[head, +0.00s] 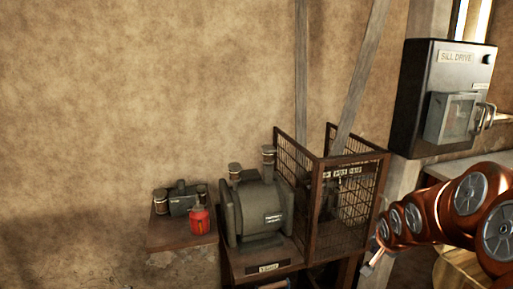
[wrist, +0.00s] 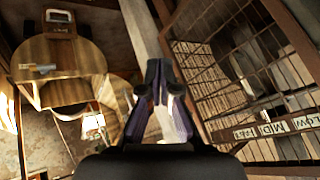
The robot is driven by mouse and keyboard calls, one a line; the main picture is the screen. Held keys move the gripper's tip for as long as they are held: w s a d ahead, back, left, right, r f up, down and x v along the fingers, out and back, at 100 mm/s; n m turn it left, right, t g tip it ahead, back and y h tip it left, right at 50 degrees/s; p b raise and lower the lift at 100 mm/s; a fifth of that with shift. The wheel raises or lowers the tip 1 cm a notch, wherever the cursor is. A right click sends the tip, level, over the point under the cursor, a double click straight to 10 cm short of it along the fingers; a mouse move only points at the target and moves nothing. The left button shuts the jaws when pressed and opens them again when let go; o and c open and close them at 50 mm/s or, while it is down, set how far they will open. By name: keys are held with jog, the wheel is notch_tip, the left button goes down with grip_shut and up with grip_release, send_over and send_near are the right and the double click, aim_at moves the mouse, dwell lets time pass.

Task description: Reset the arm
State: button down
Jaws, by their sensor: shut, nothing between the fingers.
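My arm (head: 440,215), copper-coloured with grey joint caps, reaches in from the right in the head view. Its small end, my gripper (head: 373,262), is in front of the right side of the mesh cage. In the wrist view my gripper (wrist: 155,75) has its dark fingertips together, with nothing between them. The mesh cage (wrist: 225,75) is to its right there, with a label strip (wrist: 290,124) along it.
The mesh cage (head: 335,200) stands beside a grey motor-like machine (head: 260,215). A red can (head: 200,220) sits on a small ledge (head: 165,237) at left. A black "SILL DRIVE" box (head: 440,75) hangs at upper right. A round wooden table (wrist: 70,60) shows in the wrist view.

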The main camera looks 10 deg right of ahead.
jog(key=s+a+n+g+y, duration=0.1)
jog(key=s+a+n+g, duration=0.3)
jog(key=s+a, duration=0.9)
jog(key=s+a+f+n+g+y, duration=0.1)
jog(key=s+a+n+g, duration=0.3)
jog(key=s+a, duration=1)
jog(key=n+y, duration=0.1)
jog(key=n, duration=0.2)
jog(key=shift+s+a+f+n, duration=0.15)
jog(key=shift+s+n, duration=0.2)
jog(key=shift+n, duration=0.05)
